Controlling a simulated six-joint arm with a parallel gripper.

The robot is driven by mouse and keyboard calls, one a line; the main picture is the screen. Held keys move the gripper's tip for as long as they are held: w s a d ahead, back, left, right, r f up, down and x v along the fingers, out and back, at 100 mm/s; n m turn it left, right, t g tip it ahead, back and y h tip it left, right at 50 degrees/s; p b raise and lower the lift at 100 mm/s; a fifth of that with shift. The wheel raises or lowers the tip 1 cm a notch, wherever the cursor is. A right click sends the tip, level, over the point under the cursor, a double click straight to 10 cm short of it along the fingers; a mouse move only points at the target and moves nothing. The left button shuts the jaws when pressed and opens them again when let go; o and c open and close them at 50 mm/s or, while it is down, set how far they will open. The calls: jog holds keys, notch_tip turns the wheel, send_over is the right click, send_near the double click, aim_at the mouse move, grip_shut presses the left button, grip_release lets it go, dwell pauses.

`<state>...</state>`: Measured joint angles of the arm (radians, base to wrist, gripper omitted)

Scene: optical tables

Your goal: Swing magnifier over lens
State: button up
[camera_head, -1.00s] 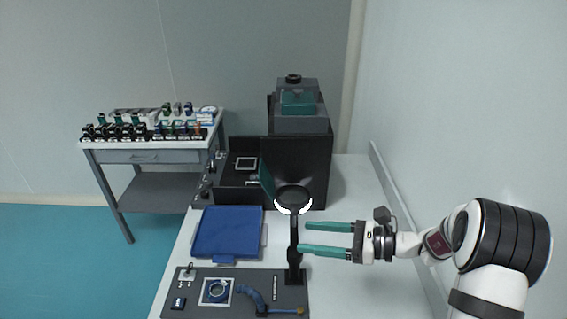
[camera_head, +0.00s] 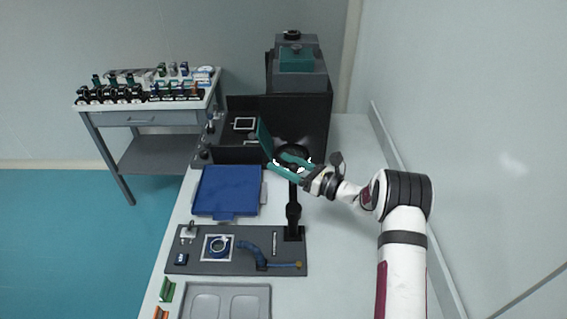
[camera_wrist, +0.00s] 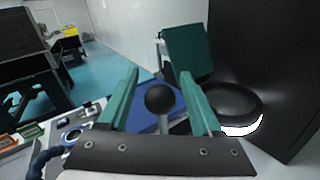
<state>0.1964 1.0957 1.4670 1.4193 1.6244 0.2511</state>
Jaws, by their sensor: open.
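The magnifier (camera_head: 293,152) has a round black head with a white ring light, on a dark upright post (camera_head: 293,213). The lens (camera_head: 218,246) sits in a blue ring on a white square of the dark board (camera_head: 200,265), left of the post. My gripper (camera_head: 277,162) is open at the magnifier head. In the wrist view, a black ball knob (camera_wrist: 160,98) on a grey stalk stands between my open green fingers (camera_wrist: 159,75). No finger visibly touches it. The magnifier head (camera_wrist: 232,103) shows to the right of the right finger.
A tall black housing (camera_head: 302,115) stands close behind the magnifier, with a teal panel (camera_head: 265,137) at its left. A blue tray (camera_head: 228,190) lies left of the post. A grey tray (camera_head: 228,300) is in front. The table right of the post is clear.

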jog(key=shift+w+a, duration=0.1)
jog(key=shift+a, duration=0.1)
grip_shut()
dwell(1.3)
